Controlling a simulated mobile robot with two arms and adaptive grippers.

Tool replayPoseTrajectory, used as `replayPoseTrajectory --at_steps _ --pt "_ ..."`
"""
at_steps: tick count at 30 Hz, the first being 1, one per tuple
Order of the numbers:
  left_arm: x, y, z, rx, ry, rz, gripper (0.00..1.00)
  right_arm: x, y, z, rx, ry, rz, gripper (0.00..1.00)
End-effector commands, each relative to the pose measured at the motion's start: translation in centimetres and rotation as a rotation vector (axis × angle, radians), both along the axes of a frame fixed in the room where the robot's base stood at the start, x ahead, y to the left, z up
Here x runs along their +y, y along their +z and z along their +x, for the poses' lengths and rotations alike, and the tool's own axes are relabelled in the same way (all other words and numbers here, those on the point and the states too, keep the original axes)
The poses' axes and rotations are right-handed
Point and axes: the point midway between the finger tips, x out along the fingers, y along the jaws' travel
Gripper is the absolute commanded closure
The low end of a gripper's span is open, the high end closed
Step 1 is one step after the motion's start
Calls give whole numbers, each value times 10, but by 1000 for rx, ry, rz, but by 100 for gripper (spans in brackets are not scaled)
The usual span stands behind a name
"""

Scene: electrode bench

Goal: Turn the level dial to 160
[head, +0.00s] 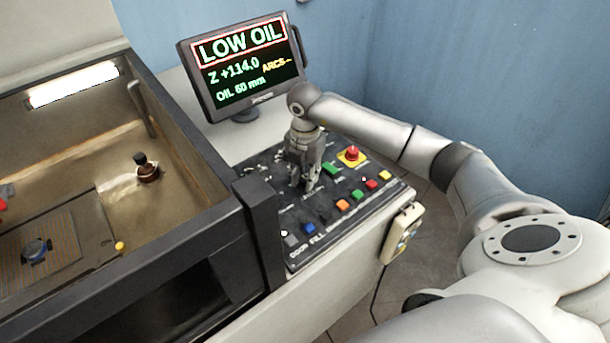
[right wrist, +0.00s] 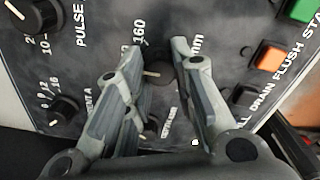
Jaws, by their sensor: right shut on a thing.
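The level dial (right wrist: 158,74) is a dark round knob between the fingers of my right gripper (right wrist: 163,65) in the right wrist view. A short pale pointer line on it lies about level in that picture. The printed "160" is up and left of the dial, and "mm" is up and right. In the head view my right gripper (head: 303,184) points down onto the control panel (head: 270,162), shut on the dial and hiding it there. My left gripper is out of view.
The monitor (head: 245,65) behind the panel reads LOW OIL, Z +114.0 and OIL 60 mm. A red stop button (head: 352,153) and several coloured buttons lie right of the gripper. The PULSE knob (right wrist: 40,16) and another knob (right wrist: 64,108) are nearby. An open tank (head: 90,185) stands left.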

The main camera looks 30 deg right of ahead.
Motion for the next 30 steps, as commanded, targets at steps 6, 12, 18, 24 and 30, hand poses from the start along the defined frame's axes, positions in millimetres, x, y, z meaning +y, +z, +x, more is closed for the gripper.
replayPoseTrajectory --at_steps 6,12,18,24,30 --pt "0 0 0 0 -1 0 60 0 1 0 -1 -207 -1 100" --pt "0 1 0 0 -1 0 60 0 1 0 -1 -395 -1 100" --pt "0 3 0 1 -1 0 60 0 2 1 -2 -562 0 100" --pt "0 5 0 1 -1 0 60 0 2 1 -3 -690 0 100" --pt "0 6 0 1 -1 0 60 -1 1 1 -3 -771 0 100"
